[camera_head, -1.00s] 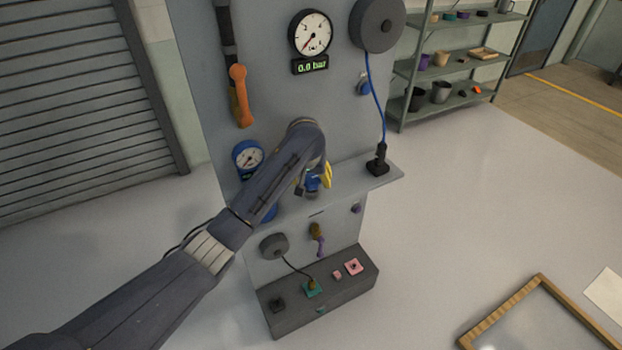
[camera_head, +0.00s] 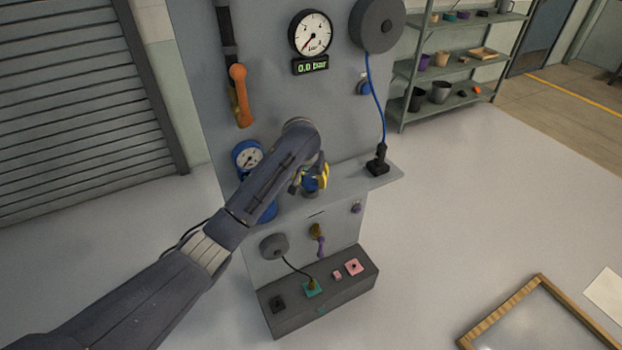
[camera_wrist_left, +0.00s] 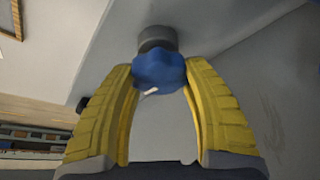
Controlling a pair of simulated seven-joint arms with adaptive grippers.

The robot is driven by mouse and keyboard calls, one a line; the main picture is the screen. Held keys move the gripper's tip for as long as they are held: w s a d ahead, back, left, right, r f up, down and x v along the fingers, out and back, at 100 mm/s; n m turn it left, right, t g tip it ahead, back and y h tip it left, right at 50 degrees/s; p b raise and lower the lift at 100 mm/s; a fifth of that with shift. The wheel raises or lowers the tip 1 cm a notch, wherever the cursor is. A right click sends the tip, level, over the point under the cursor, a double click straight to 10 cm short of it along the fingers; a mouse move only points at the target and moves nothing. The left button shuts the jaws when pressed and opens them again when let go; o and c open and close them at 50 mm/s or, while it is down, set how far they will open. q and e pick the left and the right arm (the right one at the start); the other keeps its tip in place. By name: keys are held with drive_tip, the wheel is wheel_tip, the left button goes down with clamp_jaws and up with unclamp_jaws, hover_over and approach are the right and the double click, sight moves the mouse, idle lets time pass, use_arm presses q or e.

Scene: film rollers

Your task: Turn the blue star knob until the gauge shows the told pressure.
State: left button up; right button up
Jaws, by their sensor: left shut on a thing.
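The blue star knob (camera_wrist_left: 159,72) sits on a grey stem in the left wrist view, between the two yellow fingers of my left gripper (camera_wrist_left: 160,85). The fingertips press on its two sides. In the head view my left gripper (camera_head: 314,180) is at the panel above the grey shelf, and my own arm partly covers it and the knob. The white-faced gauge (camera_head: 311,34) at the top of the panel has its needle at the lower left. Its green display (camera_head: 311,66) reads 0.0 bar. My right gripper is not in view.
A smaller blue-rimmed gauge (camera_head: 248,158) is left of my arm. An orange-handled lever (camera_head: 239,95) hangs above it. A black plug (camera_head: 377,160) with a blue cable stands on the shelf (camera_head: 358,182). A dark box (camera_head: 330,308) with pads is below.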

use_arm(q)
drive_tip(key=m+h, duration=0.1)
drive_tip(key=m, duration=0.1)
drive_tip(key=m+g, duration=0.1)
drive_tip(key=m, duration=0.2)
drive_tip(key=shift+h, duration=0.4)
drive_tip(key=m, duration=0.2)
drive_tip(key=m+g+h, duration=0.1)
drive_tip(key=m, duration=0.2)
drive_tip(key=shift+s+d+f, duration=0.1)
drive_tip(key=shift+s, duration=0.05)
drive_tip(key=shift+m+g, duration=0.3)
